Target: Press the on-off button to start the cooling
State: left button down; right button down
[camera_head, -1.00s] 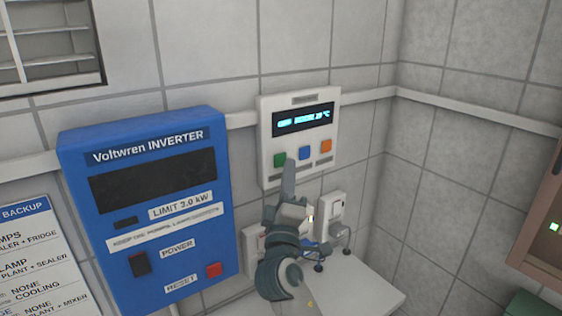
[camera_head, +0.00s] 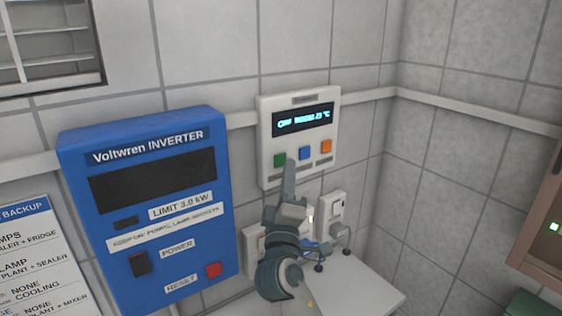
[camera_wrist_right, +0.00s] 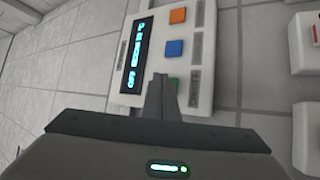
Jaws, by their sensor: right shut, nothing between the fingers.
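A white control panel (camera_head: 265,140) with a lit display (camera_head: 303,120) hangs on the tiled wall. The display seems to read "OFF" and a room temperature in °C. Below it are a green button (camera_head: 280,160), a blue button (camera_head: 305,153) and an orange button (camera_head: 326,146). My right gripper (camera_head: 289,165) is shut and empty, its fingertips just beside and below the green button. In the right wrist view the shut fingers (camera_wrist_right: 160,82) partly cover the green button (camera_wrist_right: 172,86); I cannot tell whether they touch it. My left gripper is out of view.
A blue Voltwren inverter (camera_head: 150,225) with a dark power switch (camera_head: 139,263) and red reset button (camera_head: 214,269) hangs left of the panel. White sockets (camera_head: 332,212) are under the panel, above a white surface (camera_head: 365,290). A brown cabinet (camera_head: 540,230) stands at the right.

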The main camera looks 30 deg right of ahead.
jog(key=shift+w+a, duration=0.1)
jog(key=shift+w, duration=0.7)
dwell(1.1)
jog(key=shift+s, duration=0.8)
dwell(0.4)
jog(key=shift+s+d+p, duration=0.15)
jog(key=shift+s+p, duration=0.1)
jog(key=shift+s, duration=1)
jog(key=shift+s+d+p, duration=0.1)
jog(key=shift+s+p, duration=0.15)
jog(key=shift+s, duration=1)
jog(key=shift+s, duration=0.1)
